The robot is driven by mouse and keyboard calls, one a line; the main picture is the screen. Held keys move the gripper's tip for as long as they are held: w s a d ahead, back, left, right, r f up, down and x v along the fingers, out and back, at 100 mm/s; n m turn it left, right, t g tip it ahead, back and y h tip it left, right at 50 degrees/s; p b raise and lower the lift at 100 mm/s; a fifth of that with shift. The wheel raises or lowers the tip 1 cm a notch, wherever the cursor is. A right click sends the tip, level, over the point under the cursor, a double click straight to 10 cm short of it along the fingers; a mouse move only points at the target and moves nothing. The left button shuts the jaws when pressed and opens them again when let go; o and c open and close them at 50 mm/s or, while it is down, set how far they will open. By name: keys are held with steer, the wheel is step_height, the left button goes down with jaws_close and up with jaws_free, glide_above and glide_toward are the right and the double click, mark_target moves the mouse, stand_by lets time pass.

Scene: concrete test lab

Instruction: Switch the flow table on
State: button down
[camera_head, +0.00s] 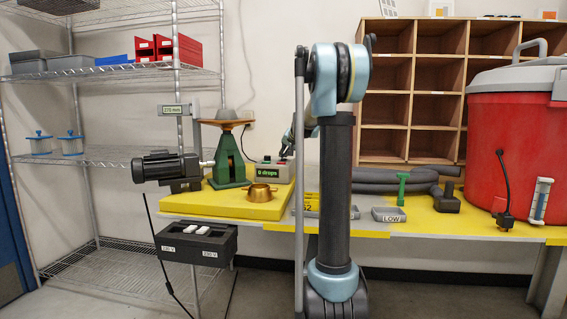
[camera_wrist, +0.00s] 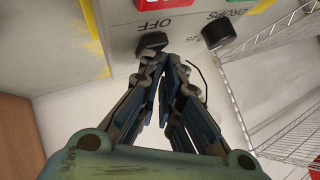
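The flow table (camera_head: 228,165) is a green stand with a brass-coloured round top, on a yellow slab on the bench. Beside it stands its grey control box (camera_head: 270,173) with a green "0 drops" display. In the wrist view the box panel (camera_wrist: 185,40) shows "OFF" and "DROPS" lettering, a black switch knob (camera_wrist: 152,42), a second black knob (camera_wrist: 218,33), and cut-off red and green parts at the top edge. My gripper (camera_wrist: 166,62) looks shut and empty, its tips close to the knob by "OFF"; contact cannot be told. My arm mostly hides the gripper in the head view.
A brass ring mould (camera_head: 260,195) sits near the slab's front. A black motor (camera_head: 165,168) and a socket box (camera_head: 197,243) are at left. A wire shelf (camera_head: 110,155) stands further left. Grey pipes (camera_head: 400,178) and a red cooler (camera_head: 510,135) occupy the bench's right.

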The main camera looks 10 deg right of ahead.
steer(key=shift+d, duration=0.1)
steer(key=shift+s+r, duration=0.25)
steer(key=shift+r, duration=1.05)
steer(key=shift+s+r, duration=0.25)
steer(key=shift+r, duration=1.05)
